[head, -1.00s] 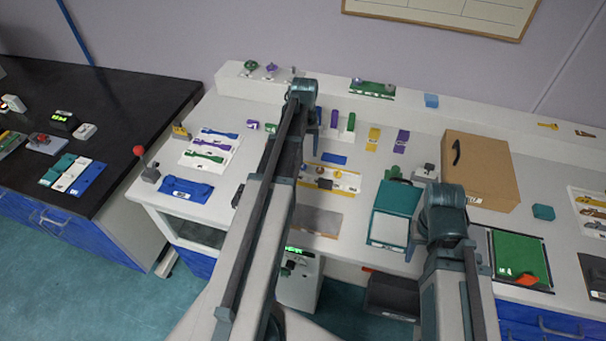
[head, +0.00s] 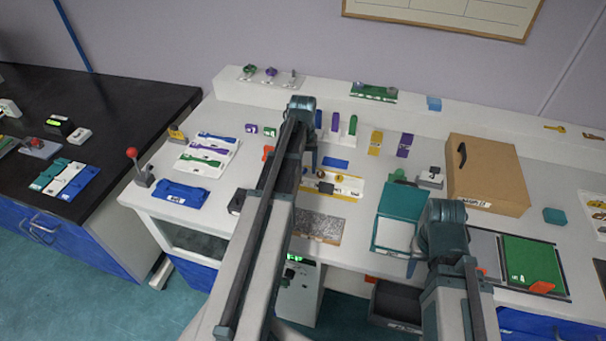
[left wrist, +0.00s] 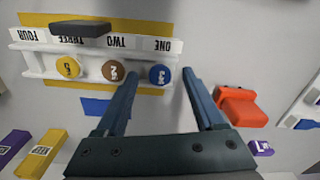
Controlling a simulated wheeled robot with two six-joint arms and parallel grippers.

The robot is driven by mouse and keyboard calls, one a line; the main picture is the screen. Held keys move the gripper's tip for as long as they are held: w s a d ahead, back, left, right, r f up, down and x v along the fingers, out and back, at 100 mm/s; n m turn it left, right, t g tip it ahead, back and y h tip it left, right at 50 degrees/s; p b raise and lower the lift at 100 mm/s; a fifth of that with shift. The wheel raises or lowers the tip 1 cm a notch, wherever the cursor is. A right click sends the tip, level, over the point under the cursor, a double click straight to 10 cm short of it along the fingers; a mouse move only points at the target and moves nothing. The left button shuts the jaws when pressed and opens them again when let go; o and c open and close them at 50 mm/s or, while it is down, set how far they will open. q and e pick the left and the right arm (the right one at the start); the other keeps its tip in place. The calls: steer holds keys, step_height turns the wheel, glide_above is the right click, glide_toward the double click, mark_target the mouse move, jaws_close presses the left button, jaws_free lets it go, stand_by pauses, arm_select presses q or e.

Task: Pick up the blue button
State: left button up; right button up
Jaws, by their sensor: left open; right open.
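The blue button (left wrist: 158,75) is a round disc marked with a number, at the right end of the white rack's row in the left wrist view. It stands by the label ONE, beside a brown button (left wrist: 113,71) and a yellow button (left wrist: 68,67). My left gripper (left wrist: 160,82) is open, its two fingers on either side of the blue button in the picture; contact cannot be told. In the head view my left arm hides the blue button and the left gripper. My right gripper (head: 413,266) is mostly hidden by its arm, near the teal box's front edge.
The white rack (head: 348,188) sits on a yellow base. An orange block (left wrist: 241,106) lies near the left gripper. A teal box (head: 403,205), a cardboard box (head: 488,180) and a green plate (head: 530,262) stand to the right. Purple and yellow blocks lie behind the rack.

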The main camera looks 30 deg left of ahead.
mark_target(303, 170)
arm_select(q)
jaws_close()
steer(key=shift+r, duration=0.15)
arm_select(e)
steer(key=shift+r, duration=0.15)
arm_select(q)
step_height(303, 170, up, 3)
steer(key=p, duration=0.3)
arm_select(e)
step_height(303, 170, up, 3)
steer(key=shift+f, duration=0.1)
arm_select(q)
steer(key=shift+r+p, duration=0.35)
steer(key=shift+p, duration=0.15)
arm_select(e)
steer(key=shift+r, duration=0.45)
arm_select(q)
steer(key=s+d, duration=0.3)
steer(key=s, duration=0.1)
steer(key=s+d, duration=0.2)
steer(key=s, duration=0.3)
steer(key=s+d+r+p, duration=0.1)
steer(key=s+d, duration=0.2)
steer(key=s, duration=0.1)
steer(key=shift+s+d, duration=0.25)
steer(key=shift+d, duration=0.1)
arm_select(e)
steer(key=shift+r, duration=0.5)
